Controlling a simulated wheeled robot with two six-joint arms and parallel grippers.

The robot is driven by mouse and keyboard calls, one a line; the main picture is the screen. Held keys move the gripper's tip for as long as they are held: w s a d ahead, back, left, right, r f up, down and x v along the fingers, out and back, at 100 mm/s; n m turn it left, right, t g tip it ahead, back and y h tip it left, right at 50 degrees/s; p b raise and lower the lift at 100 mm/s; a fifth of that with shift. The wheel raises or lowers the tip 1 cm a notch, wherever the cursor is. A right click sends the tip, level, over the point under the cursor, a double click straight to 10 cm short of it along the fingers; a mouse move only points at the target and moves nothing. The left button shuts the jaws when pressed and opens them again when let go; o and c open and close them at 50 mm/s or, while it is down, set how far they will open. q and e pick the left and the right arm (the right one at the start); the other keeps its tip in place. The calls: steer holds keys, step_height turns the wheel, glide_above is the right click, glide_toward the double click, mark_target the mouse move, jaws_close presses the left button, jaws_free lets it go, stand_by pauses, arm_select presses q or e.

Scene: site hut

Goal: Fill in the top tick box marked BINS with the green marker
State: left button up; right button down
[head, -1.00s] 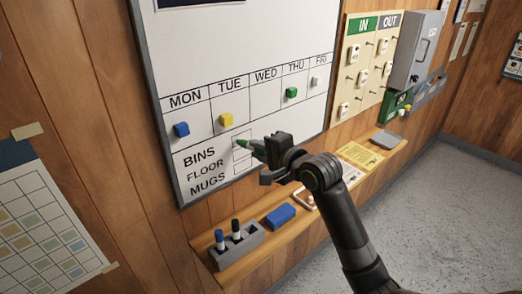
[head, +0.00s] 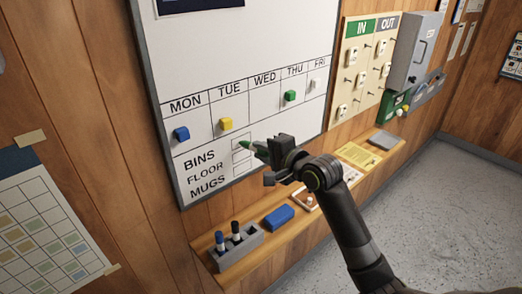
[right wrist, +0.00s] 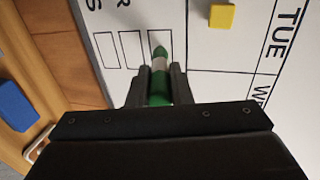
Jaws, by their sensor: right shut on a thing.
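The white board (head: 215,60) hangs on the wall, with BINS, FLOOR and MUGS written at its lower left and a column of three tick boxes beside them. My right gripper (head: 270,158) is shut on the green marker (head: 256,150), which points left at the top box, in the BINS row. In the right wrist view the marker (right wrist: 158,90) sits between the fingers, its tip over the top box (right wrist: 160,38). I cannot tell whether the tip touches the board, and the marker hides part of the box, so any ink there is unclear. My left gripper is out of view.
Below the board a wooden shelf (head: 240,268) holds a grey pen holder (head: 245,245) with two markers, a blue eraser (head: 279,217) and a yellow sheet (head: 359,155). Coloured magnets, such as the yellow one (head: 226,124), sit on the board above the boxes.

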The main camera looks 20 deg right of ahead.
steer(key=shift+w+d+r, duration=0.1)
steer(key=shift+d+r, duration=0.05)
steer(key=shift+d, duration=0.2)
steer(key=shift+w+d+p, duration=0.15)
steer(key=shift+d+p, duration=0.2)
steer(key=shift+p, duration=0.25)
steer(key=shift+d, duration=0.1)
steer(key=shift+w+d+p, duration=0.15)
steer(key=shift+d+p, duration=0.3)
